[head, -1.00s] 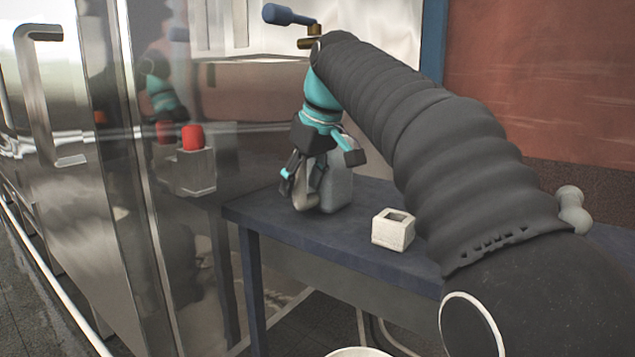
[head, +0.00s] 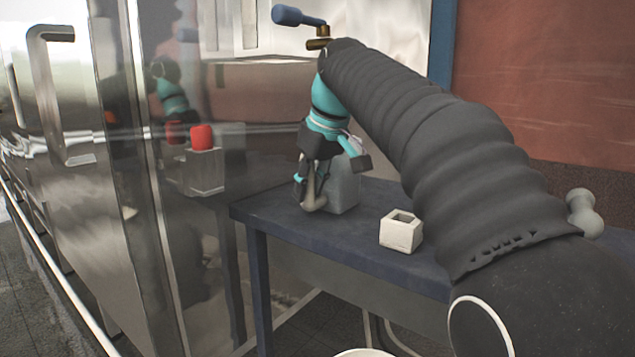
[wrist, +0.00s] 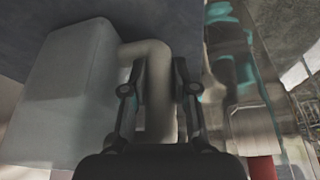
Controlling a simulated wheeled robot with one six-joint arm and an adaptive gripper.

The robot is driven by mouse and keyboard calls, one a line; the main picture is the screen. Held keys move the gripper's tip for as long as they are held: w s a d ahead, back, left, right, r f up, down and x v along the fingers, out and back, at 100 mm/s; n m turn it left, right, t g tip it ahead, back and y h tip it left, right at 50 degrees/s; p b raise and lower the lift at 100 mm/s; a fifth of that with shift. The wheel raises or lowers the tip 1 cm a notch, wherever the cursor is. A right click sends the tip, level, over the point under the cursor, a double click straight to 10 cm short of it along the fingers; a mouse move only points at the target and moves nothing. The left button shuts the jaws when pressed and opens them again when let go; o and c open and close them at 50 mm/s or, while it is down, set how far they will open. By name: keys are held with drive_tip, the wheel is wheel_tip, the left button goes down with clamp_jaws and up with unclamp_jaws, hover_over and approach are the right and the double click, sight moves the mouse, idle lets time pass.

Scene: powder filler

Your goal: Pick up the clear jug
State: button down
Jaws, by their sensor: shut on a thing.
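The clear jug (head: 345,187) looks grey and translucent and stands on the blue table (head: 285,220) near its left end. In the wrist view the jug (wrist: 60,90) is a large pale body at the left, with a beige handle (wrist: 160,95) curving out from it. My gripper (head: 312,190) is at the jug's handle, left of the body. In the wrist view my gripper (wrist: 160,75) has one finger on each side of the handle, shut on it. The jug's top is partly hidden by my arm.
A small white square container (head: 401,232) stands on the table to the right of the jug. A grey rounded object (head: 584,212) is farther right. A glossy metal cabinet (head: 75,170) with a handle rises close on the left. A blue-handled valve (head: 298,17) is above.

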wheel_tip(320, 180, up, 4)
drive_tip(key=shift+p, duration=0.75)
drive_tip(key=s+d+r, duration=0.5)
drive_tip(key=d+r, duration=0.2)
drive_tip(key=d, duration=0.3)
drive_tip(key=shift+d, duration=0.25)
